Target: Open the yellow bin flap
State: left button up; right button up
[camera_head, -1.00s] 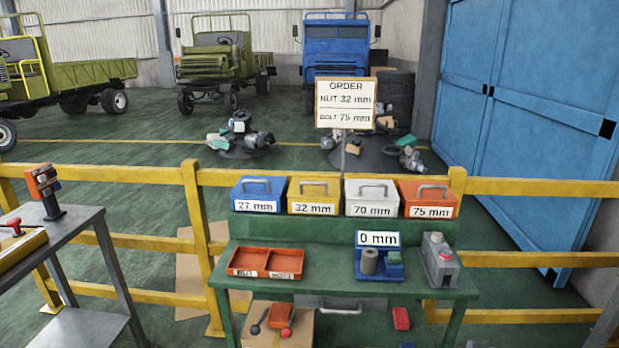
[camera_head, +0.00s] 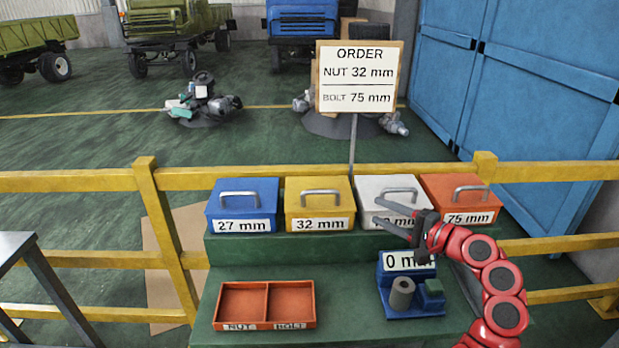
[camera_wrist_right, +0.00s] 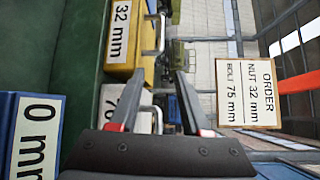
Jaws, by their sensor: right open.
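The yellow bin (camera_head: 320,203), labelled 32 mm, stands on the green shelf between the blue and white bins. Its flap is closed, with a grey handle (camera_head: 320,193) on top. The yellow bin also shows in the right wrist view (camera_wrist_right: 122,50), with its handle (camera_wrist_right: 155,35) beyond the fingertips. My right gripper (camera_head: 376,210) is open and empty, in front of the white bin, to the right of the yellow bin. Its two fingers point left towards the yellow bin, apart from it. The right wrist view shows the spread fingers (camera_wrist_right: 158,85). My left gripper is not in view.
A blue bin (camera_head: 242,205), white bin (camera_head: 370,187) and orange bin (camera_head: 462,190) share the shelf. Below are a red NUT/BOLT tray (camera_head: 267,304) and a blue 0 mm gauge (camera_head: 410,282). The order sign (camera_head: 358,76) stands behind, near a yellow railing (camera_head: 90,182).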

aim_at(326, 194)
jog(key=shift+n+g+y, duration=0.3)
jog(key=p+x, duration=0.1)
jog(key=x, duration=0.4)
jog(key=p+x, duration=0.1)
jog(key=x, duration=0.5)
jog(key=s+a+p+x, duration=0.1)
jog(key=x, duration=0.5)
jog(key=shift+w+a+r, duration=0.15)
grip_shut()
dwell(0.5)
